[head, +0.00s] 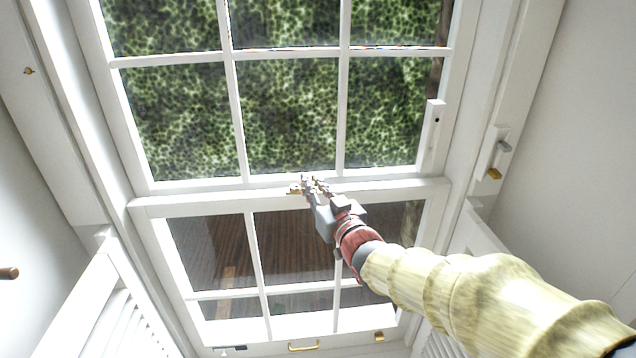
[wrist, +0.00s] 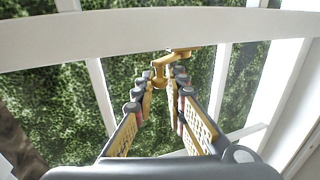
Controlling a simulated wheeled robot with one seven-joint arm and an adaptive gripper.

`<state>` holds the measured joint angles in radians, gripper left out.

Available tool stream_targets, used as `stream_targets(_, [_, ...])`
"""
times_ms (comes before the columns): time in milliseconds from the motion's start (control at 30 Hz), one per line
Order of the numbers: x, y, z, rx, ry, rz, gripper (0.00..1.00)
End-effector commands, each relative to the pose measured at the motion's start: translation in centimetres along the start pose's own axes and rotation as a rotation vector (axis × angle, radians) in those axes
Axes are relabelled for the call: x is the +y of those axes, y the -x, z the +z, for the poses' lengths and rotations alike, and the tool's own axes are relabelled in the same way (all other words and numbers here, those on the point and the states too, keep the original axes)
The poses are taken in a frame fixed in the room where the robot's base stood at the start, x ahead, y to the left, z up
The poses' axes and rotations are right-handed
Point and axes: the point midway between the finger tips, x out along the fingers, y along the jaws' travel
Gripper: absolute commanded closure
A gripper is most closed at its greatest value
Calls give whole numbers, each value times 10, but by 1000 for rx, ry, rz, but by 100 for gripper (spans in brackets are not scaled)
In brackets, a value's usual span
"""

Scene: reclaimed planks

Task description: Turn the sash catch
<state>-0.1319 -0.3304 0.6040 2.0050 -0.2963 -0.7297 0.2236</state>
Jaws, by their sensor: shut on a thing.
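The brass sash catch (wrist: 160,68) sits at the window's meeting rail (head: 400,192), where the upper and lower sashes join. In the wrist view its small lever lies between my fingertips. My gripper (head: 308,184) is at the middle of the rail in the head view, and it also shows in the wrist view (wrist: 163,84). Its two fingers are closed on the catch. In the head view the fingers cover most of the catch, with a bit of brass showing at their left. How far the catch is turned cannot be told.
White louvred shutters stand at the lower left (head: 110,300) and lower right. A brass pull handle (head: 303,346) is on the bottom rail of the lower sash. A white block (head: 433,125) is on the right stile. A metal latch (head: 494,174) sits on the right frame.

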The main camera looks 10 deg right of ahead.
Motion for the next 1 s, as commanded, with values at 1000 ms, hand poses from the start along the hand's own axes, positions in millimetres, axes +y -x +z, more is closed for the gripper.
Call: stream_targets(1000, [0,0,0,1,0,0,71])
